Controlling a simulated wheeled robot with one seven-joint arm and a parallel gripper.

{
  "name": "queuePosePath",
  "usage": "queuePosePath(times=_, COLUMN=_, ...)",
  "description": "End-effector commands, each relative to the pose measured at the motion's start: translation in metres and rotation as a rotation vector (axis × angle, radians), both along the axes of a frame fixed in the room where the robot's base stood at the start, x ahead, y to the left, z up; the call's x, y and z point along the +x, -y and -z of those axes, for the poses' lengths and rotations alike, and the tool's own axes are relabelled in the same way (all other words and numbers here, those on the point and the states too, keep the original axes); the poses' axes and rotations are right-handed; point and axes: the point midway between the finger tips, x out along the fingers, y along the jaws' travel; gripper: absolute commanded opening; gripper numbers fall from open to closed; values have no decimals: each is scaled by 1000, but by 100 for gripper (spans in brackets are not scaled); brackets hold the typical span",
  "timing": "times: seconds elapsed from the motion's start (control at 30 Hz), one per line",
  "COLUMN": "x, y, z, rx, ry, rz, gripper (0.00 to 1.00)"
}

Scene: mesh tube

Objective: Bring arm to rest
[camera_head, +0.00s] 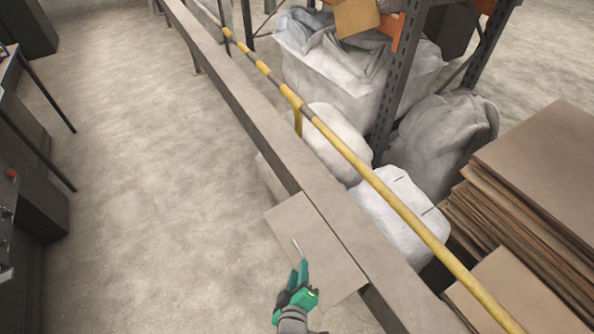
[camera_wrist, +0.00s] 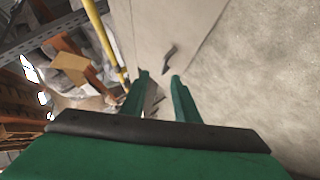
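My gripper (camera_head: 302,264) is green and reaches in from the bottom of the head view, over a flat tan board (camera_head: 328,243). A small, thin grey object (camera_head: 297,247) shows just past the fingertips in the head view.
A long grey beam (camera_head: 245,105) runs diagonally beside the board, with a yellow rail (camera_head: 375,182) along it. Beyond are white sacks (camera_head: 400,212), a rack post (camera_head: 395,90) and stacked brown sheets (camera_head: 545,160). The concrete floor (camera_head: 150,190) on the left is clear. Dark furniture stands at the left edge.

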Motion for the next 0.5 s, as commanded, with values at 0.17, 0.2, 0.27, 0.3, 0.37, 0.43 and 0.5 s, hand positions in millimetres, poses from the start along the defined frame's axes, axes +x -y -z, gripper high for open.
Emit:
queuePosePath(times=0.17, x=-2, y=1, z=1, rx=5, ry=1, rz=6, gripper=28)
queuePosePath(times=0.2, x=-4, y=0, z=1, rx=16, ry=4, rz=10, gripper=28)
queuePosePath(times=0.27, x=-11, y=-3, z=2, rx=39, ry=13, rz=23, gripper=28)
queuePosePath(times=0.3, x=-18, y=-5, z=3, rx=65, ry=22, rz=36, gripper=28)
queuePosePath(times=0.37, x=-31, y=-10, z=4, rx=115, ry=41, rz=60, gripper=28)
queuePosePath(times=0.43, x=-51, y=-15, z=3, rx=189, ry=70, rz=93, gripper=28)
queuePosePath(times=0.5, x=-72, y=-19, z=0, rx=267, ry=102, rz=126, gripper=28)
